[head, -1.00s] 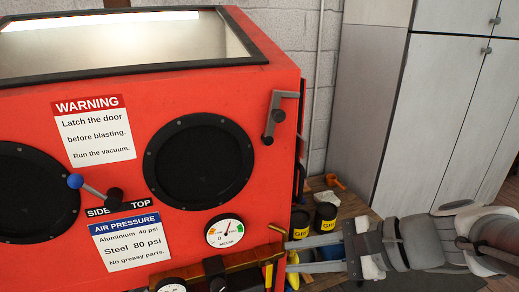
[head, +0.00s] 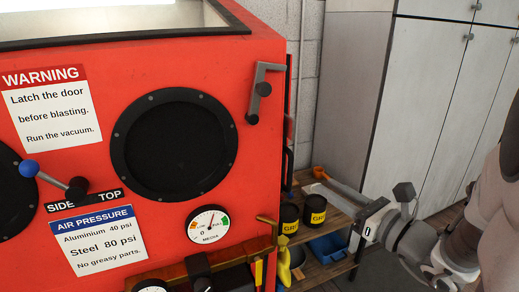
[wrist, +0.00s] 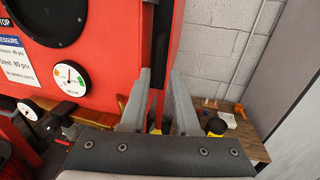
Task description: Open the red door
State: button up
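The red blasting cabinet (head: 265,155) fills the left of the head view and also shows in the wrist view (wrist: 110,40). Its right side, where a dark vertical bar (head: 289,150) shows, is seen almost edge-on, so the door is hard to make out. A grey angled latch (head: 262,88) is at the upper right of the front. My gripper (head: 322,210) is right of the cabinet's lower right side. In the wrist view my gripper (wrist: 161,78) is open, with the cabinet's red edge and dark strip visible beyond and between its fingers. I see nothing held.
A wooden shelf (head: 335,268) with black and yellow cans (head: 315,208) and a blue bin (head: 328,246) stands below and beyond my gripper. Grey cabinets (head: 425,110) are at the right. A brass-coloured hook (head: 267,220) juts from the front's lower right.

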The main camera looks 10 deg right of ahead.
aim_at(292, 166)
jog(key=p+x, duration=0.6)
jog(key=x, duration=0.7)
jog(key=shift+a+f, duration=0.1)
jog(key=shift+a, duration=0.05)
grip_shut()
dwell(1.3)
